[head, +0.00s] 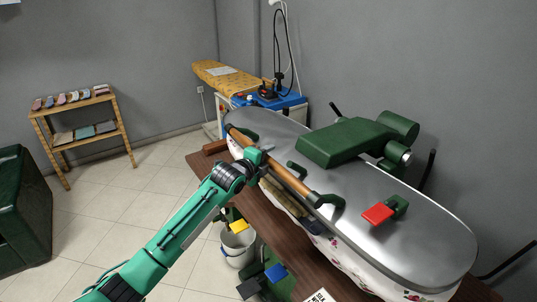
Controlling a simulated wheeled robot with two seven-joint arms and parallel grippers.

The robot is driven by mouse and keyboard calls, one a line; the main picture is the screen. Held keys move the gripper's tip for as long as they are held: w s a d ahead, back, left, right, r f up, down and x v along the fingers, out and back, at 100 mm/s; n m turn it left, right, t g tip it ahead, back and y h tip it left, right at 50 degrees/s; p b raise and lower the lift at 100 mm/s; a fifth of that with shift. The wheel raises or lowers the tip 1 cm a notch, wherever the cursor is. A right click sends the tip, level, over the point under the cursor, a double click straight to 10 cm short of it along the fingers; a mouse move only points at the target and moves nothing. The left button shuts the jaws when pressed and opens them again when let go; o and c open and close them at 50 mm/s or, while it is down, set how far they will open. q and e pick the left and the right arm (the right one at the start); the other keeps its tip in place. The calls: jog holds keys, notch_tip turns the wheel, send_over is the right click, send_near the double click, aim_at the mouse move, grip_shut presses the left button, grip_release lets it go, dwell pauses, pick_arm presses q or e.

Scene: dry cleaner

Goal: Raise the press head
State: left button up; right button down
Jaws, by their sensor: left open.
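The press head (420,225) is a long, shiny metal plate with a green arm block (345,142) on top. It lies low over a padded bed with a white floral cover (335,250). A wooden bar handle (288,177) on green brackets runs along its near edge. My left gripper (263,160) is open at the handle, left of its middle, and overlaps it in the picture. I cannot tell whether the fingers are around the bar or touch it. My right gripper is not in view.
A red pad (377,214) sits on the press head's near right part. A yellow pedal (239,226) and a blue pedal (276,272) are below, by a bucket (238,249). An ironing board (228,76) stands behind, a wooden shelf (84,135) at left. The tiled floor between is clear.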

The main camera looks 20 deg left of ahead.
pick_arm(q)
jog(key=shift+w+d+f, duration=0.1)
jog(key=shift+w+d, duration=0.05)
jog(key=shift+w, duration=0.35)
